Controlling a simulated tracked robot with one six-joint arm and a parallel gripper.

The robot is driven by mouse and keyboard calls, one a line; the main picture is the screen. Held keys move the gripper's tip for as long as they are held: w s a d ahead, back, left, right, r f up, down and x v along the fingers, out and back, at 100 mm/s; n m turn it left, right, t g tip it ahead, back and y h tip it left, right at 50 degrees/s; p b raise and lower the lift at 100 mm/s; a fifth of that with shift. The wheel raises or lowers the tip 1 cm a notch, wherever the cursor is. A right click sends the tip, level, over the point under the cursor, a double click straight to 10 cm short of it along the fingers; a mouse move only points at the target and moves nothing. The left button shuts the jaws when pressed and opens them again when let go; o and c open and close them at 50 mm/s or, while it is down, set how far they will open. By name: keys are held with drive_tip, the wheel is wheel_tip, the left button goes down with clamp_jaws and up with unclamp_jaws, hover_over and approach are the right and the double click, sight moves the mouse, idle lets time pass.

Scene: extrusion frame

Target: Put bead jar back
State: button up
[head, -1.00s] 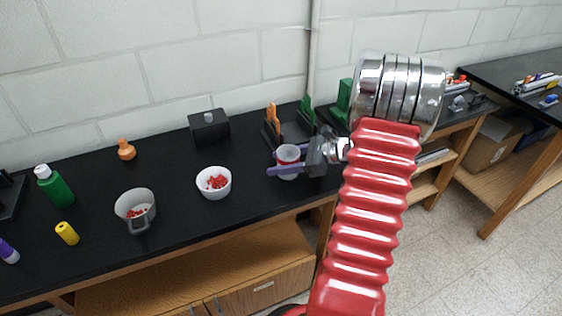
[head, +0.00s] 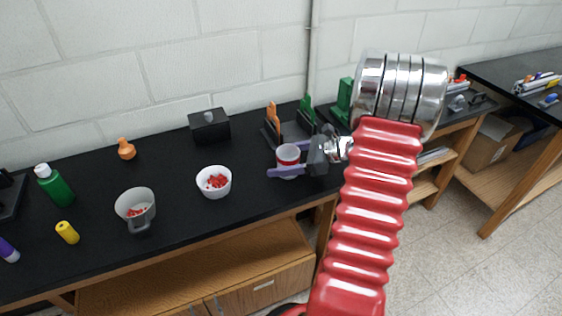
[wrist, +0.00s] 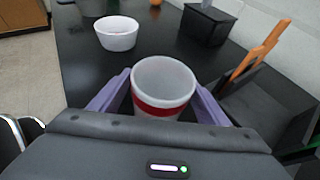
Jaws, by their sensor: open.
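The bead jar, a whitish translucent cup with a red band (head: 288,156), stands upright on the black bench. In the wrist view the jar (wrist: 163,86) stands between the two purple fingers of my gripper (wrist: 160,100). The fingers are apart, one on each side of the jar, with a small gap visible at the left. In the head view my gripper (head: 287,158) reaches in from the right around the jar. The part of the jar near my palm is hidden in the wrist view.
A white bowl with red beads (head: 214,182) stands left of the jar, and a grey mug with red beads (head: 136,209) further left. A black box (head: 209,126) and a black holder with orange and green uprights (head: 291,133) stand behind. Bare bench lies between bowl and jar.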

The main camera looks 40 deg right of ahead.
drive_tip(key=v, duration=1.1)
drive_tip(key=shift+s+d+r, duration=0.15)
drive_tip(key=shift+s, duration=0.1)
drive_tip(key=shift+s, duration=0.1)
idle(0.4)
